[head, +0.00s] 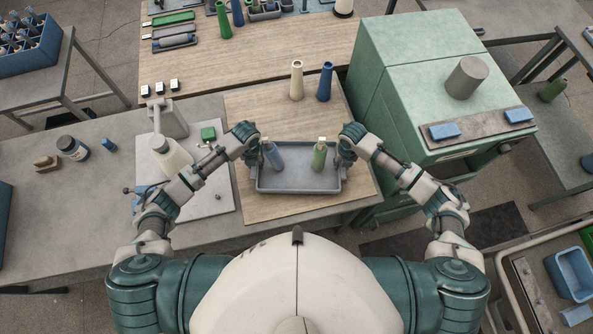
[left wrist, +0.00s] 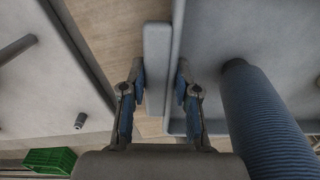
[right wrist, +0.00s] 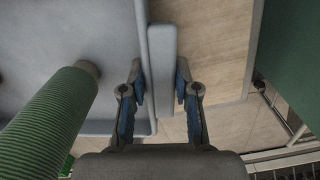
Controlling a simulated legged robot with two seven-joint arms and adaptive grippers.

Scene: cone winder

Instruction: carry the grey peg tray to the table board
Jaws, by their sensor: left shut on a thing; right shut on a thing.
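The grey peg tray (head: 298,189) is over the wooden table board (head: 255,210), in front of my body; I cannot tell whether it rests on the board or hangs just above. A blue yarn cone (head: 274,156) stands at its left and a green cone (head: 319,155) at its right. My left gripper (head: 258,160) is shut on the tray's left handle, a grey bar (left wrist: 157,50) between its fingers. My right gripper (head: 341,160) is shut on the right handle (right wrist: 162,60). The tray looks about level.
A cream cone (head: 297,82) and a dark blue cone (head: 325,84) stand behind the tray. The green cabinet (head: 400,120) is close on the right. Bare board shows in front of the tray.

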